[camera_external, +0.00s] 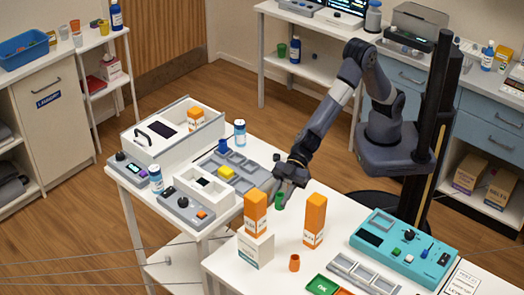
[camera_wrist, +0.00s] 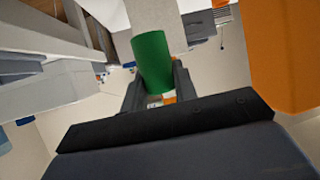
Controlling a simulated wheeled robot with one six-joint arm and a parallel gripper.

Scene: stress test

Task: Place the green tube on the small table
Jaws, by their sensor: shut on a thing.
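The green tube (camera_external: 280,200) is held between the fingers of my gripper (camera_external: 290,180), which is shut on it. In the wrist view the green tube (camera_wrist: 152,62) fills the space between the dark fingertips of my gripper (camera_wrist: 158,88). In the external view the tube appears near the far left edge of the front white table (camera_external: 225,265); its exact height above it is hard to tell. A second white table (camera_external: 213,224) adjoins it at the left. I cannot tell which one is the small table.
Orange boxes (camera_external: 316,222) and (camera_external: 255,212) stand close to my gripper, the latter on a white box (camera_external: 255,248). A small orange cup (camera_external: 294,263), green tray (camera_external: 322,285) and teal device (camera_external: 405,245) are on the front table. A grey tray (camera_external: 247,183) lies on the left table.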

